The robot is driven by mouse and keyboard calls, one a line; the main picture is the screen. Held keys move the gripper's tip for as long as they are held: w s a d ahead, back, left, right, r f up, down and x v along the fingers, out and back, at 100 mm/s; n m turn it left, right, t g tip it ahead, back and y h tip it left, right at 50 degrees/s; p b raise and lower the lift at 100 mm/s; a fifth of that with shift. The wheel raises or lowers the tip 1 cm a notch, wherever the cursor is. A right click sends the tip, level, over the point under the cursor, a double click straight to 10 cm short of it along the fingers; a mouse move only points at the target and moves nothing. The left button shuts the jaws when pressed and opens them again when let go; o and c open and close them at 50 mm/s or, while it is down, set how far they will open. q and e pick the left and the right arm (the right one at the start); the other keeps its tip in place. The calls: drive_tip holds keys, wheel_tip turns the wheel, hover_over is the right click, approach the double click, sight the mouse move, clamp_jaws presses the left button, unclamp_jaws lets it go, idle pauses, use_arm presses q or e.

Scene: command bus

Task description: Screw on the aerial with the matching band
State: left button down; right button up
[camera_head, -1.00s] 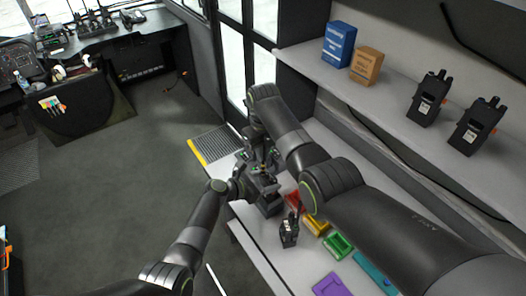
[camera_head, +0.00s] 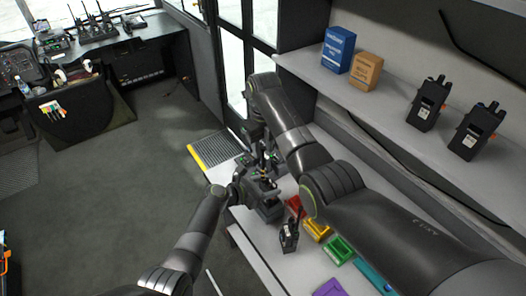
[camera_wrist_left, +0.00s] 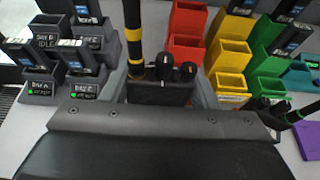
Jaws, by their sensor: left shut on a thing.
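My left gripper (camera_head: 262,191) is shut on a dark radio (camera_wrist_left: 158,92), held upright between its jaws (camera_wrist_left: 160,95) in the left wrist view. Two black knobs stand on the radio's top. A black aerial with yellow bands (camera_wrist_left: 134,42) stands upright at the left of the knobs, its lower end at the radio's top. I cannot tell whether it is seated or threaded there. My right gripper (camera_head: 258,150) is above the left one in the head view. Its fingertips are too small and covered to tell their state.
Red (camera_wrist_left: 187,38), yellow (camera_wrist_left: 229,55) and green (camera_wrist_left: 265,70) bins stand beyond the radio. Chargers with radios (camera_wrist_left: 52,75) stand at the left. Another radio (camera_head: 289,237) stands on the bench near the front edge. Boxes (camera_head: 338,48) and two radios (camera_head: 428,103) are on the shelf.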

drive_tip(key=shift+o, duration=0.3)
drive_tip(key=n, duration=0.4)
drive_tip(key=shift+r, duration=0.4)
drive_tip(key=n, duration=0.5)
drive_tip(key=shift+r, duration=0.35)
drive_tip(key=n, duration=0.4)
drive_tip(key=shift+r, duration=0.4)
drive_tip(key=n, duration=0.5)
drive_tip(key=shift+s+d+r+t+y, duration=0.1)
drive_tip(key=shift+r+t+y, duration=0.2)
drive_tip(key=shift+r, duration=0.1)
drive_tip(key=n, duration=0.4)
drive_tip(key=shift+s+r+n, duration=0.1)
drive_tip(key=shift+r+n, duration=0.2)
drive_tip(key=shift+r, duration=0.1)
drive_tip(key=n, duration=0.4)
drive_tip(key=shift+s+d+r, duration=0.1)
drive_tip(key=shift+d+r, duration=0.05)
drive_tip(key=shift+r, duration=0.2)
drive_tip(key=n, duration=0.5)
drive_tip(key=shift+s+d+r+t, duration=0.1)
drive_tip(key=shift+s+r+t, duration=0.05)
drive_tip(key=shift+r+t, duration=0.2)
drive_tip(key=n, duration=0.4)
drive_tip(key=shift+s+d+r, duration=0.1)
drive_tip(key=shift+s+r, duration=0.05)
drive_tip(key=shift+r, duration=0.25)
